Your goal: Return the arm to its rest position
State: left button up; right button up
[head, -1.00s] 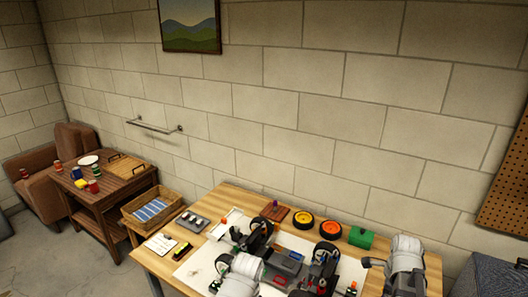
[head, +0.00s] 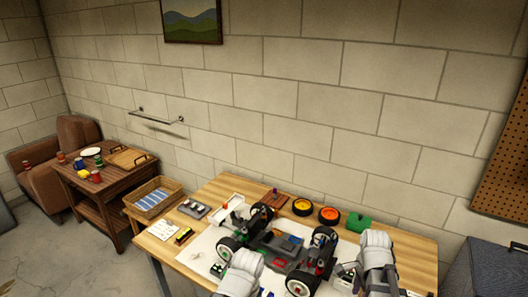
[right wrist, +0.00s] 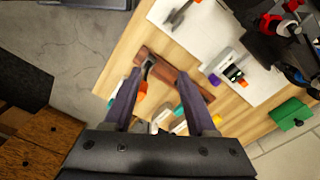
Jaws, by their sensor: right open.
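The RC car (head: 285,250) stands on a white mat (head: 205,258) on the wooden workbench, with its big black wheels showing. Part of it also shows at the top right of the right wrist view (right wrist: 285,35). My right gripper (right wrist: 165,75) is open, its two dark fingers spread over the bench near its edge. A reddish-brown bar (right wrist: 190,83) lies beneath the fingertips; I see no object gripped. My right arm comes in at the lower right of the head view. My left arm comes in at the bottom centre, beside the car; its fingers cannot be made out.
A green block (head: 358,222), an orange-centred wheel (head: 329,215) and a yellow-centred wheel (head: 302,207) sit at the bench's back. A grey tray (head: 194,209) lies at the left. A wicker basket (head: 170,186) and a brown side table (head: 100,205) stand farther left.

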jog(key=s+a+f+n+b, duration=0.2)
jog(key=a+n, duration=0.5)
jog(key=s+a+f+n+b, duration=0.2)
jog(key=a+f+n, duration=0.1)
jog(key=a+n, duration=0.4)
jog(key=s+a+f+n+h+b, duration=0.1)
jog(key=s+a+f+n+b, duration=0.1)
jog(key=a+n, duration=0.5)
jog(key=shift+a+f+n+b, duration=0.3)
jog(key=shift+a+f+b, duration=0.1)
jog(key=shift+b, duration=0.2)
